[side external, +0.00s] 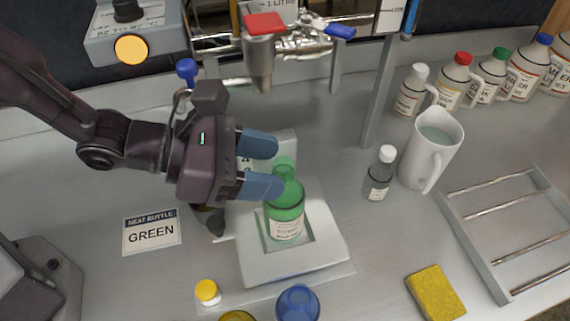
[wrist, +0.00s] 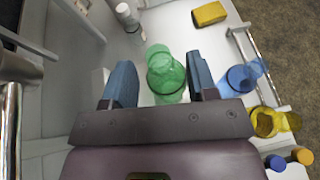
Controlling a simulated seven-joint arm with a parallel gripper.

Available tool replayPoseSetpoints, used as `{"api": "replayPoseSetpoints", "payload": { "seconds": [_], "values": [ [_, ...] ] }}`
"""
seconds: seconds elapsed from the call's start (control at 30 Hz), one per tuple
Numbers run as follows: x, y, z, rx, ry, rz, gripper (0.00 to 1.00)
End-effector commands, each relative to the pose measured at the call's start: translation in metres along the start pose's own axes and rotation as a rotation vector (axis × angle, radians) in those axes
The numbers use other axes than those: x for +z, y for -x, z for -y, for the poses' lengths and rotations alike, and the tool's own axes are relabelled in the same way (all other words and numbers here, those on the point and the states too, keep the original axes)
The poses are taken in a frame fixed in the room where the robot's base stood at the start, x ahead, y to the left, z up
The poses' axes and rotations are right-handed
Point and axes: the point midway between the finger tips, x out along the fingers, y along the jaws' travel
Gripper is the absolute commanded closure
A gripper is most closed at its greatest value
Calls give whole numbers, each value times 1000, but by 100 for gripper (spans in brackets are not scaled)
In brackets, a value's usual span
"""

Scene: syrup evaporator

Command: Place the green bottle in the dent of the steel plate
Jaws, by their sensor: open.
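The green bottle (side external: 286,217) stands upright in the square dent of the steel plate (side external: 329,253), below the metal spout. Its base appears to be inside the dent. My gripper (side external: 272,166) is open at the height of the bottle's neck, with its blue fingers coming from the left. In the wrist view the green bottle (wrist: 166,75) shows between the two spread fingers (wrist: 160,74), with a gap on each side. Whether a finger touches the neck cannot be told. The plate is mostly hidden in the wrist view.
A blue bottle (side external: 298,303) and a yellow one (side external: 236,317) are at the front edge. A small white-capped bottle (side external: 379,175), a pitcher (side external: 428,150) and a rack (side external: 470,240) are to the right. A sponge (side external: 437,292) lies front right. A spout (side external: 260,62) hangs above.

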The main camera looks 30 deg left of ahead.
Motion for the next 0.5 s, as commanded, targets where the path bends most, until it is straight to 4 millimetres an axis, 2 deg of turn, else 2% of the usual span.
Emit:
{"api": "replayPoseSetpoints", "payload": {
  "seconds": [0.1, 0.2, 0.5],
  "values": [
    [1, 21, 0, 1, 0, 2, 47],
    [1, 33, 0, 1, 0, 1, 47],
    [0, 41, 0, -1, -2, 0, 47]
  ]
}}
